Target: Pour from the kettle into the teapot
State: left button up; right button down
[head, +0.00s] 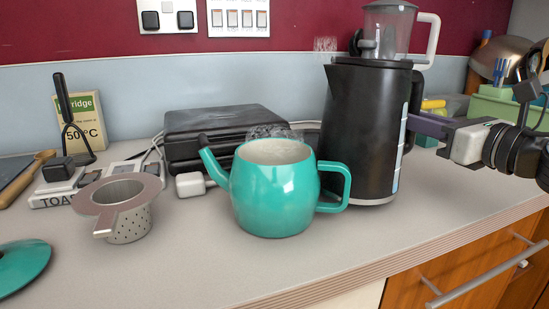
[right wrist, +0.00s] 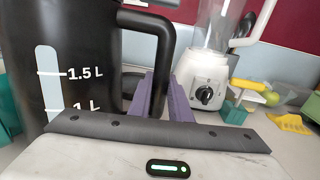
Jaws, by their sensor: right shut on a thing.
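The black kettle (head: 362,130) stands upright on the counter, its spout pointing left toward the teapot. The teal teapot (head: 275,200) is just left of and in front of it, with no lid on; its opening looks pale inside, with wisps like steam above. My right gripper (head: 418,123) is shut on the kettle's handle at the kettle's right. In the right wrist view the purple fingers (right wrist: 152,98) close on the black handle (right wrist: 165,45), beside the 1.5 L and 1 L gauge marks. My left gripper is not in view.
A strainer (head: 130,222) and a teal lid (head: 22,262) lie left of the teapot. A blender (right wrist: 205,75) stands behind the kettle. The counter's front edge (head: 330,287) is near; counter in front of the kettle is clear.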

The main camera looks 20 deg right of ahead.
jog(key=shift+r, duration=0.3)
jog(key=shift+r+p, duration=1.4)
jog(key=shift+r, duration=0.05)
